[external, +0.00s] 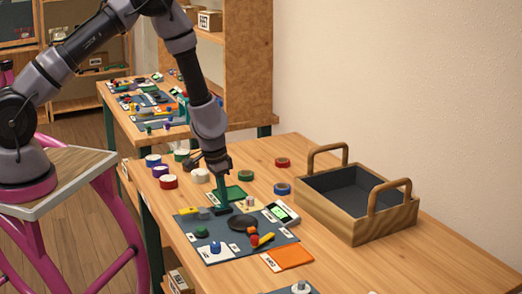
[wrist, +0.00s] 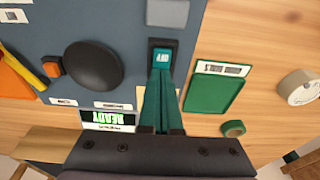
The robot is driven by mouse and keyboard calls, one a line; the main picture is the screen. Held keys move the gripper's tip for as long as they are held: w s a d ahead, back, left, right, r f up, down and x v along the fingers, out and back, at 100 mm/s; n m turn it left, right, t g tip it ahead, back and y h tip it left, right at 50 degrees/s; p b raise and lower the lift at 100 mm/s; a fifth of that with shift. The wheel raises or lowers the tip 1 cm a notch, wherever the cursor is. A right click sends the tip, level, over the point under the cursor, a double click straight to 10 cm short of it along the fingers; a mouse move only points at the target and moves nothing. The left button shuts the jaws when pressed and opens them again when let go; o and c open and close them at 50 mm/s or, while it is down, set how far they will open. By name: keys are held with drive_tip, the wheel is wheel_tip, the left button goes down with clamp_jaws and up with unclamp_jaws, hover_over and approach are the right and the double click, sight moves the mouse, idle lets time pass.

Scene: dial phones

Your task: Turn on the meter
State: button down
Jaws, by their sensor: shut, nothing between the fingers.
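The meter (external: 282,212) is a white device at the right edge of the dark mat. In the wrist view the meter (wrist: 110,119) appears upside down, its lit green screen reading READY. In the external view my gripper (external: 222,207) is over the mat's back edge, left of the meter; the switch is mostly hidden there.
A black round disc (external: 242,222) lies on the mat (external: 217,253) beside my gripper. A green tray (external: 236,192) lies behind it. Several tape rolls stand at the back left. A wooden crate (external: 330,226) with raised handles stands to the right.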

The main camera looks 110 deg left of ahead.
drive_tip(key=shift+s+d+f, duration=0.15)
drive_tip(key=shift+s+d, duration=0.45)
drive_tip(key=shift+r, duration=0.2)
wheel_tip(320, 180, up, 14)
drive_tip(key=s+d, duration=0.2)
drive_tip(key=shift+f, duration=0.2)
drive_tip(key=shift+w, duration=0.1)
idle(0.3)
